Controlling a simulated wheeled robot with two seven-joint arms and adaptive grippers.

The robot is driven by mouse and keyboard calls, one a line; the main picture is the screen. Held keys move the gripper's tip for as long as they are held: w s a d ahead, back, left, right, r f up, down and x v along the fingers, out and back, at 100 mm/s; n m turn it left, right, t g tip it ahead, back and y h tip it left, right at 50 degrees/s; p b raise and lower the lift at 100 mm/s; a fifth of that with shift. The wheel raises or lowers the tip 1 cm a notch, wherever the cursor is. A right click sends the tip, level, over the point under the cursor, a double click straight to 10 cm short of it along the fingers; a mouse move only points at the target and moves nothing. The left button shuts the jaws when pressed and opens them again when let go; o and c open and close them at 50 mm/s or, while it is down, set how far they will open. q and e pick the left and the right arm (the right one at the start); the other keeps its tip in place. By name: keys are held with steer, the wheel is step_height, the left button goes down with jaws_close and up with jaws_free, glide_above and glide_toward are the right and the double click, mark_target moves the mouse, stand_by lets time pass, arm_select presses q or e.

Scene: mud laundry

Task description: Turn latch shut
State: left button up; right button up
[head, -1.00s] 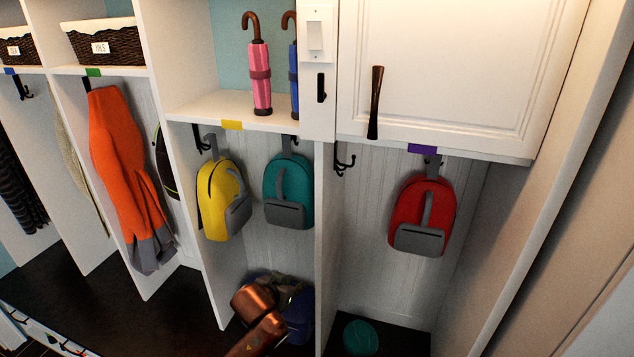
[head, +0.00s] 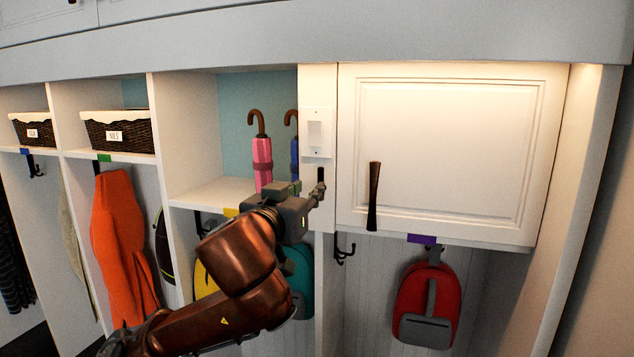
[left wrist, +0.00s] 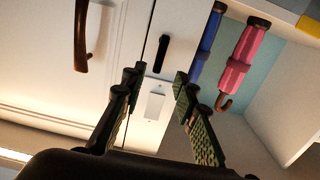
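The latch (head: 320,175) is a small dark upright bar on the white panel left of the closed cabinet door (head: 450,140). It also shows in the left wrist view (left wrist: 161,53), just beyond the fingertips. The door has a long dark handle (head: 374,195), also in the wrist view (left wrist: 81,38). My left gripper (head: 319,191) is in front of the panel, just below the latch in the head view. In the left wrist view the gripper (left wrist: 157,80) has its fingers apart with nothing held between them. I cannot tell whether it touches anything. My right gripper is out of view.
A white switch plate (head: 318,132) sits above the latch. A pink umbrella (head: 262,165) and a blue umbrella (head: 294,155) stand in the open cubby to the left. A red backpack (head: 428,300) hangs below the door. The space before the door is clear.

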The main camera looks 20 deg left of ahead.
mark_target(320, 179)
arm_select(q)
steer(key=w+p, duration=0.2)
steer(key=w, duration=0.5)
steer(key=shift+w+d+f, duration=0.1)
steer(key=shift+w+d, duration=0.05)
steer(key=shift+w, duration=0.05)
steer(key=shift+c, duration=0.7)
jaws_close()
